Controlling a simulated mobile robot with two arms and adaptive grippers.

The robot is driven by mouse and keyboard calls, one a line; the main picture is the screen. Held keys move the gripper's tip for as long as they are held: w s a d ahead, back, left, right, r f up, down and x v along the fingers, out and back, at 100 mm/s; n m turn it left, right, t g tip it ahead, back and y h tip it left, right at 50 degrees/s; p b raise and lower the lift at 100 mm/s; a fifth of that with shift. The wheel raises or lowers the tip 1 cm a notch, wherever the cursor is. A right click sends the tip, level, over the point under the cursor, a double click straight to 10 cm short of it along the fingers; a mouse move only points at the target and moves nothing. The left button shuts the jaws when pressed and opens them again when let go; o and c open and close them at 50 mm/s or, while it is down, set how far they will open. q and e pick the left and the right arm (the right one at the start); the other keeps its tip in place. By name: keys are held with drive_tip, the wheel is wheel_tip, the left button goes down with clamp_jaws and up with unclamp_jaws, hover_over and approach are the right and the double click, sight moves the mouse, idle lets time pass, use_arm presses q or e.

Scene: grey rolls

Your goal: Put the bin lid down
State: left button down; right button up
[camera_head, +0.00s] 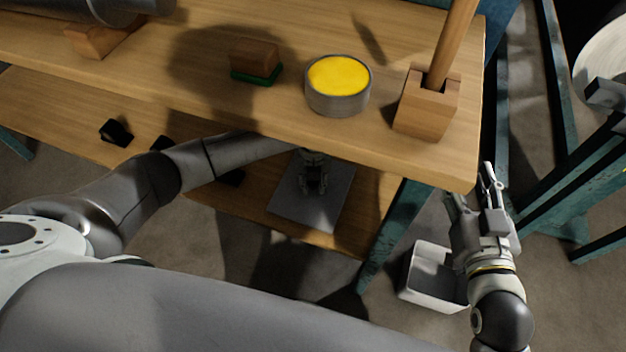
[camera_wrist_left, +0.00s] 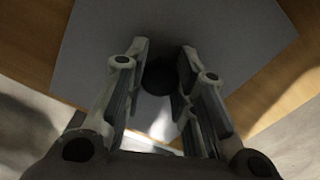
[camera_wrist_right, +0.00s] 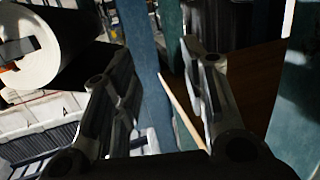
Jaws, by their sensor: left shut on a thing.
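The bin lid (camera_head: 333,205) is a flat grey square plate at the lower shelf, under the tabletop's front edge. It also fills the middle of the left wrist view (camera_wrist_left: 225,40), with wood around it. My left gripper (camera_head: 314,178) reaches in under the tabletop and is shut on the lid's dark round knob (camera_wrist_left: 158,76). I cannot tell whether the lid rests on the shelf or is slightly above it. My right gripper (camera_head: 470,183) is open and empty, right of the table corner. A pale open bin (camera_head: 418,292) stands on the floor below it.
The wooden tabletop (camera_head: 200,85) overhangs the lower shelf (camera_head: 70,110). On top are a yellow-filled round tin (camera_head: 338,85), a brown-and-green block (camera_head: 255,62) and a wooden block holding a stick (camera_head: 427,103). A teal table leg (camera_head: 395,230) stands beside the lid.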

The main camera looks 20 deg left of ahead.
use_arm(q)
drive_tip(key=c, duration=1.2)
unclamp_jaws()
drive_tip(key=shift+f, duration=0.15)
